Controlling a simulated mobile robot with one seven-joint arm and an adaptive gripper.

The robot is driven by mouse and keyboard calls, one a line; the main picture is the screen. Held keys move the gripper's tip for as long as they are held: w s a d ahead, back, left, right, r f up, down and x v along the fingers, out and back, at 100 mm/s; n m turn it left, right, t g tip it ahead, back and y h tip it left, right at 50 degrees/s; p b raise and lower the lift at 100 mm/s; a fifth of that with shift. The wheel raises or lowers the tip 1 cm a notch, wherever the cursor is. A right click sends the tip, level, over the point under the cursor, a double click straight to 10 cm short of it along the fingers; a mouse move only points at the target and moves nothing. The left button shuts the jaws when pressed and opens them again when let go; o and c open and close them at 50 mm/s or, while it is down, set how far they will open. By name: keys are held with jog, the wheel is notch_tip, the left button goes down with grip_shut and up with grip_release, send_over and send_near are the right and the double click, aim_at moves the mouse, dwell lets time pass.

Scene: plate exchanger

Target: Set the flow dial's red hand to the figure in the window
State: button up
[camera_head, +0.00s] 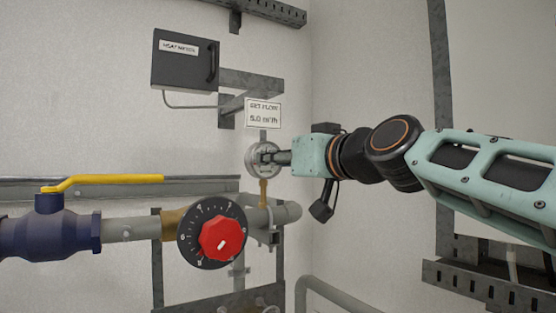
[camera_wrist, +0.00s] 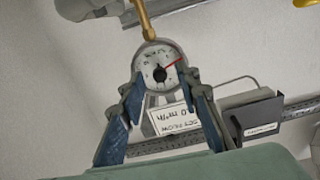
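A small round gauge (camera_head: 254,158) with a pale face stands on a brass stem, partly hidden by my gripper (camera_head: 270,157) in the head view. In the wrist view, the gauge (camera_wrist: 150,54) shows a black centre knob and a red hand (camera_wrist: 174,62) pointing to the picture's upper right; its figures are too small to read. My gripper (camera_wrist: 161,80) is open, its blue fingers apart at either side of the gauge's near edge; contact cannot be told. A grey heat meter box (camera_head: 185,62) hangs on the wall with its handled front shut; no window shows.
A sign (camera_head: 263,114) above the gauge reads "SET FLOW 5.0 m³/h". A red knob (camera_head: 222,236) on a black numbered dial (camera_head: 190,225) sits on the pipe at lower left. A blue valve (camera_head: 48,230) has a yellow lever (camera_head: 105,180). Metal brackets (camera_head: 250,84) stand behind.

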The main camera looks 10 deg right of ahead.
grip_shut()
jog(key=shift+m, duration=0.4)
jog(key=m, duration=2)
jog(key=shift+b, duration=0.4)
dwell(0.3)
grip_release()
